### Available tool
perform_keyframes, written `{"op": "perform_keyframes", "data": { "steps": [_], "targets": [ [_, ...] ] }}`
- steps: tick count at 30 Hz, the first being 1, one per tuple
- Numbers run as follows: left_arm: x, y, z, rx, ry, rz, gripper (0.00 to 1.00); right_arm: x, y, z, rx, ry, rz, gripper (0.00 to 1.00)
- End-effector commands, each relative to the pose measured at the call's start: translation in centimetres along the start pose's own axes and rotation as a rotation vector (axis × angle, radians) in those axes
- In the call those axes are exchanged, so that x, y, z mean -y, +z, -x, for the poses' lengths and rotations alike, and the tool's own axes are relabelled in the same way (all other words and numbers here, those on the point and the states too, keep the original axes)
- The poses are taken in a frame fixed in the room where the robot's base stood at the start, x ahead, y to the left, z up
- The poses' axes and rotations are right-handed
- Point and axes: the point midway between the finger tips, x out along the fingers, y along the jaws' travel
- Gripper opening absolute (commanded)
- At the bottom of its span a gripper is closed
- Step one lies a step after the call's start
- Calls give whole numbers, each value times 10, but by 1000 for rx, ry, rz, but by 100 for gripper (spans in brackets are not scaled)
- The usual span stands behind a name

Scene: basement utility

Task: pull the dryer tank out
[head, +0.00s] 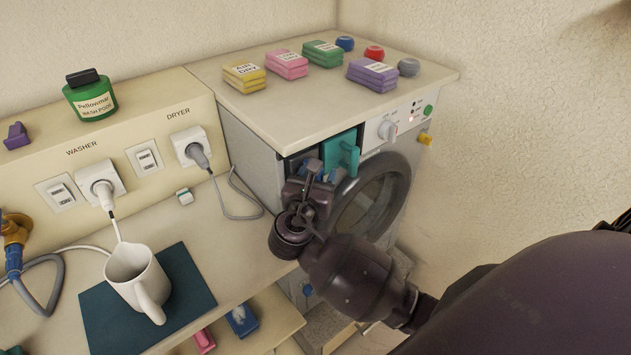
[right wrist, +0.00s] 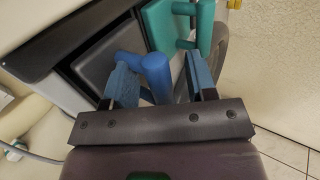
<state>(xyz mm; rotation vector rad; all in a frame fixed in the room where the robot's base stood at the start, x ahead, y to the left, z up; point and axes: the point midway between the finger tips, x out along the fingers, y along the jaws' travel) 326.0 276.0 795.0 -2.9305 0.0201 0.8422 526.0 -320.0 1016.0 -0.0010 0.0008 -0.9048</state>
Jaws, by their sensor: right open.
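Which one is the tank is not labelled. My right gripper (head: 322,172) is open at the blue handle. In the right wrist view its fingers (right wrist: 161,82) stand either side of that handle, with no clear grip. In the head view the gripper hides most of the grey front.
Coloured packs and round knobs stand on the dryer's top (head: 290,112). A white mug (head: 135,275) stands on a dark mat (head: 195,285) on the counter at left. A grey cord (head: 240,212) runs from the DRYER socket. A wall bounds the right side.

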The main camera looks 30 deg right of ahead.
Motion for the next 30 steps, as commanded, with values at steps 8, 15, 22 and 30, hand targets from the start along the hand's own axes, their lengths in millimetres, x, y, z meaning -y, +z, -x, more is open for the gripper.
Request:
{"op": "perform_keyframes", "data": {
  "steps": [8,15,22,30],
  "targets": [
    [0,3,2,5,-1,0,43,0,0,0,0,0,0,44],
    [1,5,3,11,-2,1,43,0,0,0,0,0,0,7],
    [1,5,3,10,-2,1,43,0,1,0,2,-1,-2,0],
    [1,-5,4,-1,-1,0,43,6,3,4,3,-1,-2,0]
  ]
}}
